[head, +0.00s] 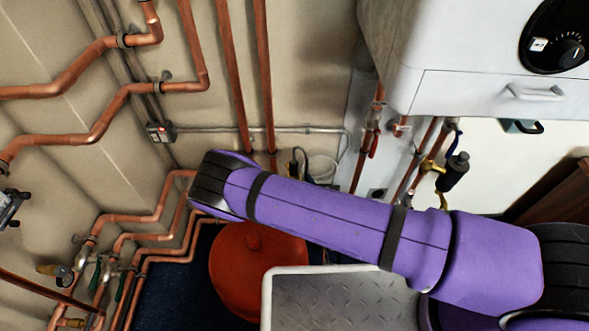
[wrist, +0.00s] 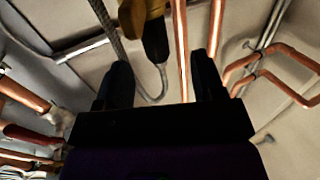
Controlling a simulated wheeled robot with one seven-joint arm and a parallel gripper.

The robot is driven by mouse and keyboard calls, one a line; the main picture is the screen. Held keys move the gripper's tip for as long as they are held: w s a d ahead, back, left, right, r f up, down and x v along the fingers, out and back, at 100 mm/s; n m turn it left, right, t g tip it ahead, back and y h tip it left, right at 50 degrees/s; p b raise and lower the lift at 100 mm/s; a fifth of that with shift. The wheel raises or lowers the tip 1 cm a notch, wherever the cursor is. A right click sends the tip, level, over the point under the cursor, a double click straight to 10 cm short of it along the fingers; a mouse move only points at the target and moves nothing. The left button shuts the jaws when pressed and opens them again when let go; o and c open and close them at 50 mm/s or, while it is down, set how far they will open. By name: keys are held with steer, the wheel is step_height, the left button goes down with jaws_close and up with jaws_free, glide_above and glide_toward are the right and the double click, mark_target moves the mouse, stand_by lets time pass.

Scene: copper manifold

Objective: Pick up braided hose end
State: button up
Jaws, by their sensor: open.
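In the wrist view my gripper (wrist: 162,68) is open, with its two dark fingers apart and nothing held between them. A grey braided hose (wrist: 107,27) runs down from the top edge and passes behind the left fingertip. Its end is not clearly visible; I cannot tell whether it joins the yellow and black fitting (wrist: 153,38) beside it. That fitting hangs beyond the gap between the fingers, with a thin grey loop below it. In the head view my purple arm spans the middle, and my gripper and the hose cannot be made out.
Copper pipes (wrist: 182,45) stand behind the gap, with bent pipes on the right. In the head view a white boiler (head: 470,92) hangs upper right. A red round container (head: 240,275) and a metal-plate surface (head: 345,300) lie below my arm. Pipes line the left wall.

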mark_target(295, 164)
steer(key=shift+d+x, duration=0.15)
steer(key=shift+x, duration=1.6)
steer(key=shift+d+x, duration=0.2)
steer(key=shift+x, duration=1.55)
steer(key=shift+w, duration=0.15)
steer(key=c, duration=1.1)
steer(key=shift+r, duration=0.2)
steer(key=shift+r, duration=0.2)
step_height(295, 164, up, 3)
steer(key=shift+f, duration=0.1)
steer(key=v, duration=0.5)
steer(key=a+r+v, duration=0.1)
steer(key=v, duration=0.4)
steer(key=a+v, duration=0.1)
steer(key=v, duration=0.5)
steer(key=shift+s+r, duration=0.2)
steer(key=shift+s, duration=0.15)
